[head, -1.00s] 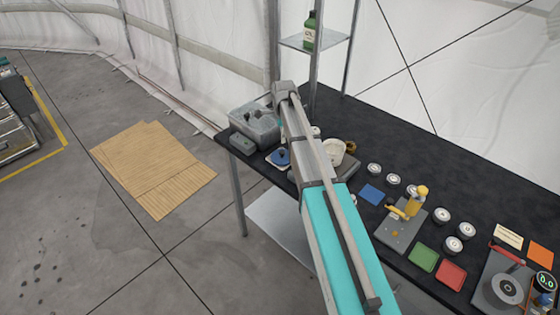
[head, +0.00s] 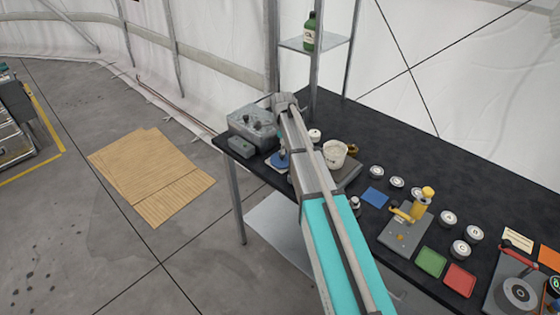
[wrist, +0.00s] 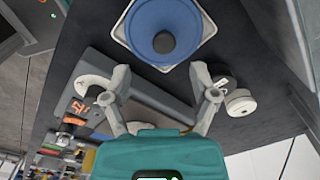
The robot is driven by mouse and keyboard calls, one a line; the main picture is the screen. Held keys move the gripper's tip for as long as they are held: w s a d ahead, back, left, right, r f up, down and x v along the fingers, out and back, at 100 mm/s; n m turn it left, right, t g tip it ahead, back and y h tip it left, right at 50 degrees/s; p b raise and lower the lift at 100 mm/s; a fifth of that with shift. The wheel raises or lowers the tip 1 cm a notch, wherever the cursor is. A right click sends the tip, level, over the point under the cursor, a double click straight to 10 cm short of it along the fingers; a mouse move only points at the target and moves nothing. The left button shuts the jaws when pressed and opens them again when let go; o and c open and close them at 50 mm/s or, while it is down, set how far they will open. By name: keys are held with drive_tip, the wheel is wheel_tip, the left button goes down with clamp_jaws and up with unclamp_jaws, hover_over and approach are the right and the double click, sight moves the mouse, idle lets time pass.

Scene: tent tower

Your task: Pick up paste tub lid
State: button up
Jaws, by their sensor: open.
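In the head view my arm hides the gripper.
A grey case (head: 252,122) and a small grey-green box (head: 241,147) stand at the bench's left end. A white-topped jar (wrist: 240,102) is close to the right finger in the wrist view. Several round tins, coloured squares and a yellow-handled press (head: 407,218) fill the right side.

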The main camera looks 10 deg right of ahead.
sight(282, 158)
drive_tip(key=shift+w+a+f+b, duration=0.1)
drive_tip(key=shift+f+b, duration=1.2)
drive_tip(key=shift+b, duration=0.05)
drive_tip(key=shift+w+f+b, duration=0.1)
drive_tip(key=shift+f+b, duration=1.2)
drive_tip(key=c, duration=0.9)
